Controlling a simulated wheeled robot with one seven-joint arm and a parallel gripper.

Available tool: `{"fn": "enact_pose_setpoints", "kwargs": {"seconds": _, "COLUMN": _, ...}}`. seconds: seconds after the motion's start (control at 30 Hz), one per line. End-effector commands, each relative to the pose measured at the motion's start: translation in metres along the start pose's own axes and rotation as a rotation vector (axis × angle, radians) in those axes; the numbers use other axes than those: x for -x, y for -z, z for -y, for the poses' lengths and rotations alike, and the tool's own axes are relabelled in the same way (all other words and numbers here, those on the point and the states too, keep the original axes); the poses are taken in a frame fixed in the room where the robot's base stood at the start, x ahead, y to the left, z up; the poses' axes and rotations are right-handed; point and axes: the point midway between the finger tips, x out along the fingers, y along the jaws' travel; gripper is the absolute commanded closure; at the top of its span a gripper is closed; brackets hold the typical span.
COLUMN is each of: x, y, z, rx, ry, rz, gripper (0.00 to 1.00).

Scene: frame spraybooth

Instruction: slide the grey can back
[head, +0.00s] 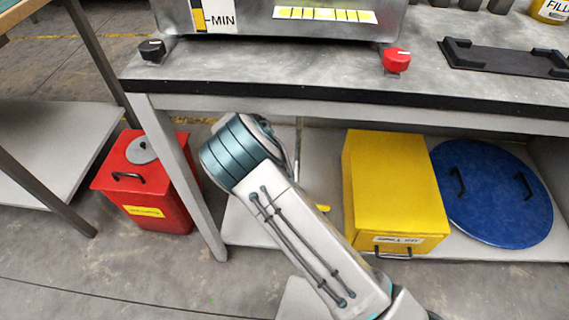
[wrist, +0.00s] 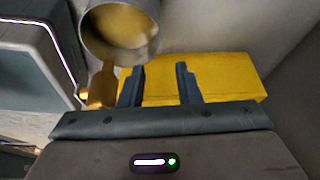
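In the wrist view, a round grey metal can-like thing (wrist: 152,38) with a yellowish inside is at the top, its open end toward the camera. I cannot tell for sure that it is the grey can. My gripper (wrist: 160,67) is open, with its two dark fingers apart and nothing between them. The grey round thing is beyond the fingers, up and left of them. In the head view my arm reaches below the bench top, and its own links hide the gripper. No grey can shows clearly there; parts of grey cylinders (head: 500,4) are cut off at the top edge.
A yellow box (head: 392,180) and a blue round lid (head: 495,200) are on the lower shelf, right of my arm. A red bin (head: 160,205) stands left of the bench leg (head: 180,165). The bench top (head: 290,65) overhangs; a yellow surface (wrist: 225,75) lies behind the fingers.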

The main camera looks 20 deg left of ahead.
Motion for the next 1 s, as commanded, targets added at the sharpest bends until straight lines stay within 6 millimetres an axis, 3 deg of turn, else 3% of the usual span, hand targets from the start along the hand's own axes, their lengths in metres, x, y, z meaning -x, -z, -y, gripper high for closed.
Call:
{"fn": "enact_pose_setpoints", "kwargs": {"seconds": 0.37, "x": -0.006, "y": -0.001, "z": -0.001, "rx": 0.003, "ry": 0.000, "rz": 0.000, "gripper": 0.70}}
{"fn": "enact_pose_setpoints", "kwargs": {"seconds": 1.0, "x": -0.119, "y": 0.000, "z": 0.000, "rx": 0.000, "ry": -0.002, "rz": 0.000, "gripper": 0.70}}
